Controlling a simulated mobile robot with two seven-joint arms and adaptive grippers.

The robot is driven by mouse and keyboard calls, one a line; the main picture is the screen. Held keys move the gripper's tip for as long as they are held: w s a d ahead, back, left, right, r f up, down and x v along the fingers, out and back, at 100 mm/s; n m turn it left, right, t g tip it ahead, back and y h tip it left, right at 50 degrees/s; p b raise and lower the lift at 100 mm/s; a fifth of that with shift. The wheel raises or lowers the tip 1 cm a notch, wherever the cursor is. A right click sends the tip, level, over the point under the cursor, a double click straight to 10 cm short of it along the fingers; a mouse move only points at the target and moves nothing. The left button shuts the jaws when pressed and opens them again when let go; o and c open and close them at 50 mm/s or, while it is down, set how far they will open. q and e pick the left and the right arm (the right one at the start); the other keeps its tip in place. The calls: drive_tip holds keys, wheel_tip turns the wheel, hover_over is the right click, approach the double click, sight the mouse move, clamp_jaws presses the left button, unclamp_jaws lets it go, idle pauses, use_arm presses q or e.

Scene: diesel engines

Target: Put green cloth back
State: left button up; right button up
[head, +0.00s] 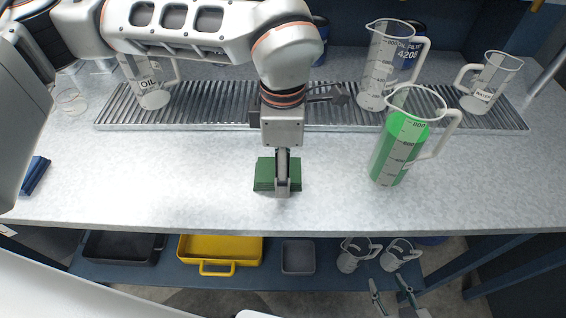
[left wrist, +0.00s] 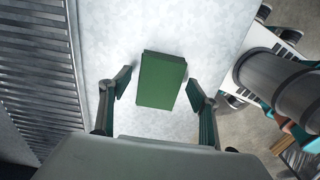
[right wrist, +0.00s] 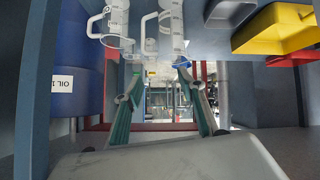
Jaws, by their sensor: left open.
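The green cloth (head: 264,175) is a folded dark green block lying on the pale bench top, near its front edge. In the head view my left gripper (head: 283,186) points down right at the cloth and covers part of it. In the left wrist view the cloth (left wrist: 161,82) lies between the spread fingers of my left gripper (left wrist: 160,88), with bench showing on both sides. My right gripper (head: 393,290) is low in front of the bench, below its top. In the right wrist view its fingers (right wrist: 160,75) are apart with nothing between them.
A jug of green liquid (head: 397,150) stands right of the cloth. Clear jugs (head: 385,75) stand on a ribbed metal tray (head: 215,118) along the back. A blue folded item (head: 36,175) lies far left. A yellow tray (head: 222,250) and small jugs (head: 356,255) are on the shelf below.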

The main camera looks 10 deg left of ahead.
use_arm(q)
wheel_tip(320, 180, up, 12)
drive_tip(key=p, duration=0.1)
drive_tip(key=shift+r, duration=0.15)
idle(0.3)
idle(0.4)
